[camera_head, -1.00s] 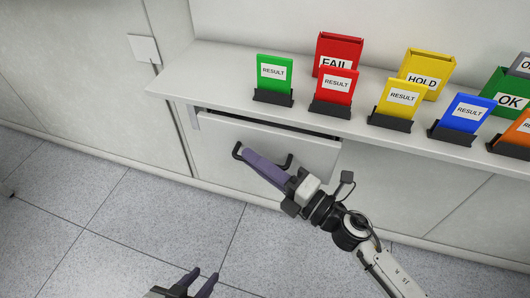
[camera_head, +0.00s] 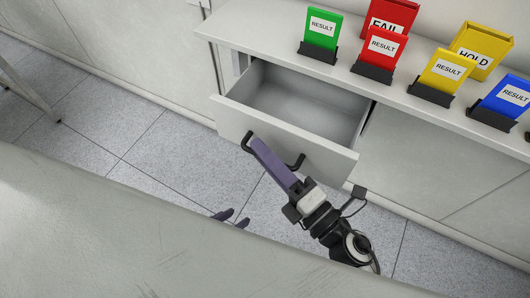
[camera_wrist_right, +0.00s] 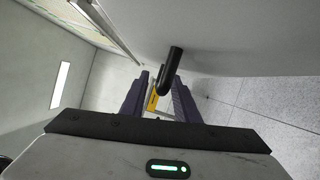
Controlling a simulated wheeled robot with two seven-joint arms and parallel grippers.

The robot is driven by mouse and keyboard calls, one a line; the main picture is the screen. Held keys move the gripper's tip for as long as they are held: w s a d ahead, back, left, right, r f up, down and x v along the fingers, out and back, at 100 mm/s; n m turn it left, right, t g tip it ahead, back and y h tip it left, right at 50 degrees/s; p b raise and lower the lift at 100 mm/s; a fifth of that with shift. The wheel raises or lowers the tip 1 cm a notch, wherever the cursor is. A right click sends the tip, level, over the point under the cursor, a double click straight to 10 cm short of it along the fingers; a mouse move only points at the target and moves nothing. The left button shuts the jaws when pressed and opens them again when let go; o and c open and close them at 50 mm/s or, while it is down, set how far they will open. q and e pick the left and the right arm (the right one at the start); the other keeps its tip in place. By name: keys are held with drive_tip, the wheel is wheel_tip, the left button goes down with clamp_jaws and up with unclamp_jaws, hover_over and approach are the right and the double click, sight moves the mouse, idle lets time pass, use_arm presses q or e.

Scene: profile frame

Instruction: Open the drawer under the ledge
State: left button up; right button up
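The drawer (camera_head: 283,139) under the ledge is pulled well out, and its empty grey inside (camera_head: 298,103) shows from above. Its dark bar handle (camera_head: 298,162) is on the front panel, partly hidden by my fingers. My right gripper (camera_head: 268,158) is at this handle, its purple fingers lying along the front.
The ledge (camera_head: 275,50) carries a green sign (camera_head: 318,38), red signs (camera_head: 380,55), yellow signs (camera_head: 440,78) and a blue sign (camera_head: 503,103) in dark stands. A large pale surface fills the lower left foreground. Tiled floor (camera_head: 170,140) shows left of the drawer.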

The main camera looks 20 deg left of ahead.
drive_tip(key=shift+s+d, duration=0.15)
drive_tip(key=shift+d, duration=0.05)
use_arm(q)
drive_tip(key=shift+w+d+f+b, duration=0.3)
drive_tip(key=shift+d+f+b, duration=0.05)
drive_tip(key=shift+b, duration=0.5)
use_arm(e)
drive_tip(key=v, duration=0.9)
drive_tip(key=shift+s+d, duration=0.25)
drive_tip(key=shift+d, duration=0.1)
use_arm(q)
drive_tip(key=shift+s, duration=0.1)
